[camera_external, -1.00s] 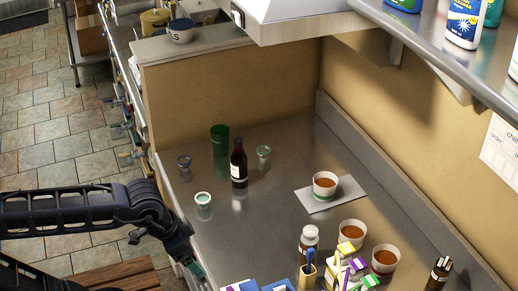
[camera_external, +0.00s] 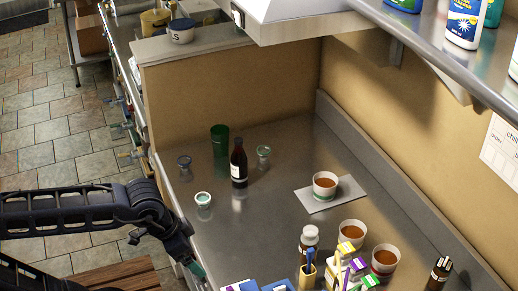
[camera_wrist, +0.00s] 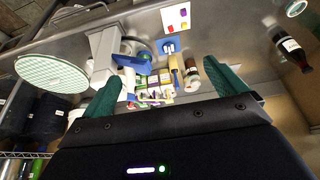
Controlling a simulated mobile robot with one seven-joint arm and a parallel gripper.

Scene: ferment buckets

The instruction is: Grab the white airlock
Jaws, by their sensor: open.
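What appears to be the white airlock is a small pale cup-shaped piece (camera_external: 203,199) with a greenish top, upright on the steel counter near its left edge. A white round-topped piece (camera_wrist: 295,7) at the top right of the wrist view looks like the same one. My gripper (camera_external: 195,268) is at the counter's front left edge, well apart from it and nearer the camera. In the wrist view my gripper (camera_wrist: 164,86) shows two green fingers spread wide with nothing held between them.
A dark bottle (camera_external: 239,164), a green cup (camera_external: 219,139) and two small pieces, bluish (camera_external: 184,163) and greenish (camera_external: 263,153), stand near the pale piece. Boxes, bottles and cups of brown liquid (camera_external: 352,232) crowd the front.

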